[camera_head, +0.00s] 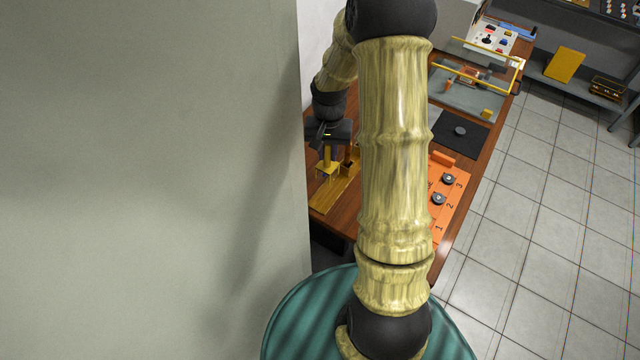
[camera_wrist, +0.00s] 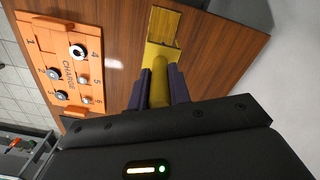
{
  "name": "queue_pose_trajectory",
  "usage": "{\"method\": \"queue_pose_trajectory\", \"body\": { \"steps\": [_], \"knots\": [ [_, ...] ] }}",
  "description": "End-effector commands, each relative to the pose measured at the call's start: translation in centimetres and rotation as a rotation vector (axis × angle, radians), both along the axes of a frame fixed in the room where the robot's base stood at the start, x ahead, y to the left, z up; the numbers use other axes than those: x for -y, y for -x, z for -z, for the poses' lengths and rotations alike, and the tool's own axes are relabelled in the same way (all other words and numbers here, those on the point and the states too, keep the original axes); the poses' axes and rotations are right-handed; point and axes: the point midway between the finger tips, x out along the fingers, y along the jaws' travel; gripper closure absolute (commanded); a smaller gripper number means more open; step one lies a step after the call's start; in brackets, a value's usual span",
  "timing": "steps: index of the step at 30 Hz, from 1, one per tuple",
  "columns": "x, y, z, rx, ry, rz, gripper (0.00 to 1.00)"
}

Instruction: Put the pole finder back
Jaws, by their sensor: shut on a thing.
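My gripper (camera_wrist: 159,78) is shut on a yellow, rod-like thing (camera_wrist: 158,90), probably the pole finder. It sits between the two dark purple fingers in the wrist view. A flat yellow holder or plate (camera_wrist: 164,26) lies on the wooden bench just beyond the fingertips. In the head view my gripper (camera_head: 327,148) is over the left side of the bench, with the yellow thing (camera_head: 327,165) below it, over or beside the yellow holder (camera_head: 334,194). I cannot tell whether the held thing touches the holder. My arm hides part of the bench.
An orange numbered board (camera_head: 443,216) marked CHARGE, with several round pieces, lies right of the holder; it also shows in the wrist view (camera_wrist: 51,42). Farther back are a black mat (camera_head: 475,138) with a grey disc and a yellow-railed tray (camera_head: 465,95). A pale wall (camera_head: 150,180) stands left.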

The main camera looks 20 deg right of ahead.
Motion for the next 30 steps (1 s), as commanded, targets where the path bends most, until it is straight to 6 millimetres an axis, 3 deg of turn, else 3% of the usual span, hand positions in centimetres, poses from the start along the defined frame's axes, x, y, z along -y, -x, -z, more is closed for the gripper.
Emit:
{"method": "queue_pose_trajectory", "body": {
  "steps": [13,24,30],
  "knots": [
    [0.0,0.0,0.2,-0.001,0.0,0.0,1.0],
    [0.0,0.1,5.4,-0.003,-0.001,-0.001,1.0],
    [0.0,0.0,5.9,0.001,0.0,0.0,1.0]
  ]
}}
